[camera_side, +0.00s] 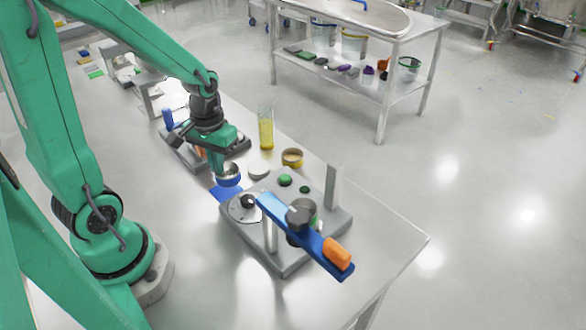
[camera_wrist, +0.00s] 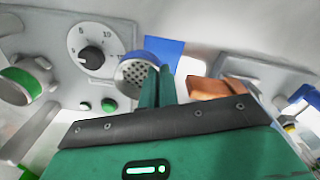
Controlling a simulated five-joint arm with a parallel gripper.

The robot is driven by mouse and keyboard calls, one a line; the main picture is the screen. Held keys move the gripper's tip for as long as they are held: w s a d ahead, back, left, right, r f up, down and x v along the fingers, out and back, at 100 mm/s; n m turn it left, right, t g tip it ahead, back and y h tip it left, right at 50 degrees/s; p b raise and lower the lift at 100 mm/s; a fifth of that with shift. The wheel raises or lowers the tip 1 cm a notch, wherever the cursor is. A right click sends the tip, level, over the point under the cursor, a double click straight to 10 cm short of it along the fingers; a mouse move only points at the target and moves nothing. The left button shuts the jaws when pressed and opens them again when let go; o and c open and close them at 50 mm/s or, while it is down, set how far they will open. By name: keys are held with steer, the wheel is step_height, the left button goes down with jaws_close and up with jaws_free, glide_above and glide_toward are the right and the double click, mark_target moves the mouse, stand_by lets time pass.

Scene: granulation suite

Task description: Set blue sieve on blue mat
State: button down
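The blue sieve (camera_side: 229,175) is a small round piece with a silvery perforated face, also seen in the wrist view (camera_wrist: 133,73). My gripper (camera_side: 219,167) points down, its fingers (camera_wrist: 159,84) close together at the sieve's edge; they look shut on its rim, though the contact is partly hidden. The blue mat (camera_side: 219,192) is a flat square on the bench, just below the sieve in the side view. In the wrist view the mat (camera_wrist: 168,49) shows beyond the sieve, which overlaps it. I cannot tell the gap between them.
A grey machine (camera_side: 283,259) with a dial, green buttons and a blue lever (camera_side: 318,246) stands right beside the mat. A white disc (camera_side: 259,170), a yellowish ring (camera_side: 292,157) and a clear yellow-filled cylinder (camera_side: 266,130) stand behind. The bench is clear at front left.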

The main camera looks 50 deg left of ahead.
steer(key=shift+w+a+f, duration=0.15)
steer(key=shift+a+f, duration=0.35)
steer(key=shift+a, duration=0.25)
steer(key=shift+w+a+f, duration=0.1)
steer(key=shift+a+f, duration=0.35)
steer(key=shift+a, duration=0.3)
steer(key=shift+f, duration=1.95)
steer(key=shift+f, duration=0.25)
steer(key=c, duration=1.7)
jaws_free()
steer(key=shift+r, duration=0.15)
steer(key=shift+r, duration=6.1)
